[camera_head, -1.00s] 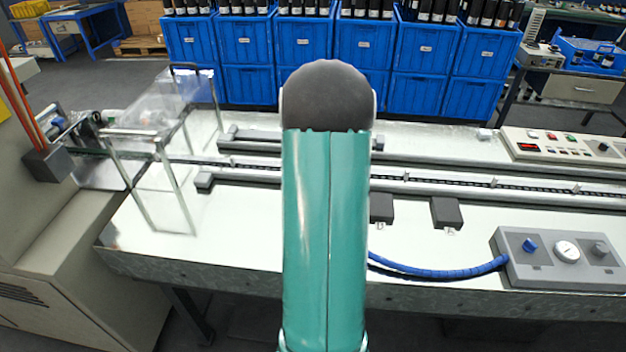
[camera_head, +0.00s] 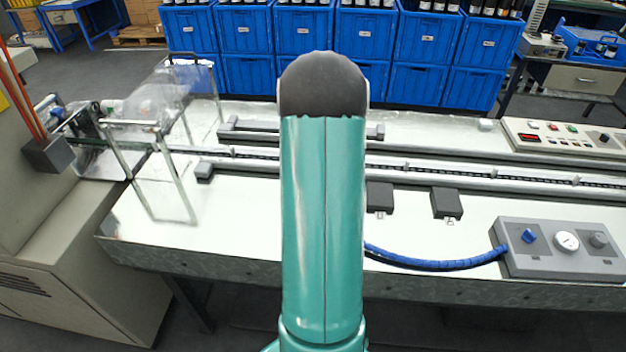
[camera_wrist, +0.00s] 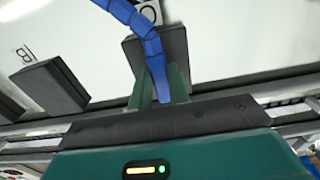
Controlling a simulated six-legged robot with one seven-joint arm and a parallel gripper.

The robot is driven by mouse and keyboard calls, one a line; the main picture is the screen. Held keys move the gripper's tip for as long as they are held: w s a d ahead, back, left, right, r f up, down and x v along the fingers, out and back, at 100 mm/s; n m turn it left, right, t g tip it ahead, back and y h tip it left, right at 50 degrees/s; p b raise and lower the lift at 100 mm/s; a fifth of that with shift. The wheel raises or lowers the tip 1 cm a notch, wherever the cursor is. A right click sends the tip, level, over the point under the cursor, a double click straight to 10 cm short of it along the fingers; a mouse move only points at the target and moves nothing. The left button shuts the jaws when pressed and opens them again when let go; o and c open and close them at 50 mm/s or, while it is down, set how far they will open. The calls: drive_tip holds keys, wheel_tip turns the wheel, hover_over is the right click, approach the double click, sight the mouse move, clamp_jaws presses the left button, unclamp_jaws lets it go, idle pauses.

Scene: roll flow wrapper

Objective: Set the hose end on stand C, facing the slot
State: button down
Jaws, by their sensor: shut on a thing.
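My gripper (camera_wrist: 162,88) is shut on the end of the blue hose (camera_wrist: 130,17), with a green finger on either side of it. Behind the hose end in the wrist view is a dark block, stand C (camera_wrist: 137,52), with a partly covered label. I cannot tell whether the hose end touches it. Stand B (camera_wrist: 48,87) is to its left in the wrist view. In the head view my arm hides my gripper, the hose end and stand C. The hose (camera_head: 440,264) runs there from a grey box to behind my arm. The slot is not identifiable.
Two dark stands (camera_head: 380,196) and (camera_head: 446,203) stand right of my arm on the white table (camera_head: 250,220). The grey box (camera_head: 560,265) has a gauge and knobs. A conveyor rail (camera_head: 450,172) crosses behind the stands. A control panel (camera_head: 570,139) is farther right.

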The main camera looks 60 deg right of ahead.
drive_tip(key=shift+f, duration=0.25)
drive_tip(key=c, duration=1.2)
unclamp_jaws()
drive_tip(key=shift+c, duration=0.2)
wheel_tip(320, 180, up, 14)
drive_tip(key=shift+f, duration=0.15)
